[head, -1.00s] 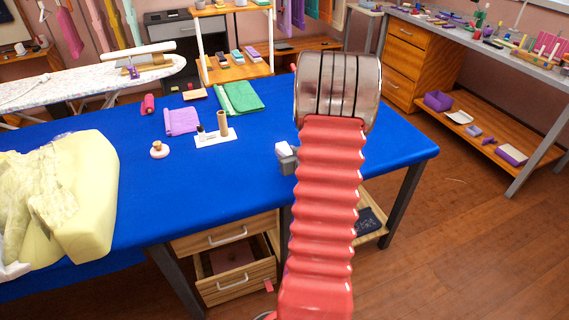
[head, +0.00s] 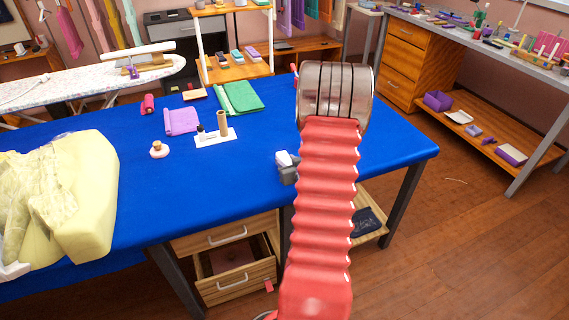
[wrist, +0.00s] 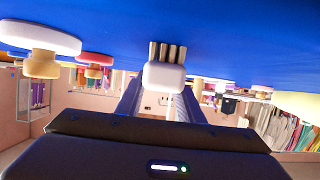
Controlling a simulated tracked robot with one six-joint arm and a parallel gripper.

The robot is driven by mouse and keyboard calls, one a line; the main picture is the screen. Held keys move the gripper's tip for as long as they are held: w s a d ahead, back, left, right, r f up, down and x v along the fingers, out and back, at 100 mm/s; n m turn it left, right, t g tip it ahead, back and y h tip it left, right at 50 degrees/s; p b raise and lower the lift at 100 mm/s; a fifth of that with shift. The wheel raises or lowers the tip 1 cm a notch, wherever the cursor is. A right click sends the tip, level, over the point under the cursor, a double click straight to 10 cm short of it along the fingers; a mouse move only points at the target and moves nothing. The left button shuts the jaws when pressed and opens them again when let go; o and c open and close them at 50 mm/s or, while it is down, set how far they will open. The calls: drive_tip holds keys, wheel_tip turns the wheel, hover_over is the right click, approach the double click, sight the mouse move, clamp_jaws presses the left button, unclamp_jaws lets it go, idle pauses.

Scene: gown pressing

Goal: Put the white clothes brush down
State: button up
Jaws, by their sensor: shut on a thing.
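The white clothes brush (wrist: 164,75) is between the two fingers of my gripper (wrist: 163,90) in the wrist view, which shows the place upside down. Its bristles (wrist: 167,52) point towards the blue table cloth. I cannot tell whether the bristles touch the cloth.
A pale round-based thing with a knob (head: 159,149), a white card with a spool (head: 215,137), a purple cloth (head: 181,121) and a green cloth (head: 239,98) lie to the left and behind. A yellow gown (head: 75,195) lies far left. The cloth around the brush is clear.

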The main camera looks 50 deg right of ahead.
drive_tip(key=o, duration=1.1)
drive_tip(key=shift+s+a+r, duration=0.15)
drive_tip(key=shift+s+r, duration=0.15)
drive_tip(key=shift+s, duration=0.1)
drive_tip(key=v, duration=1.1)
drive_tip(key=shift+s, duration=0.1)
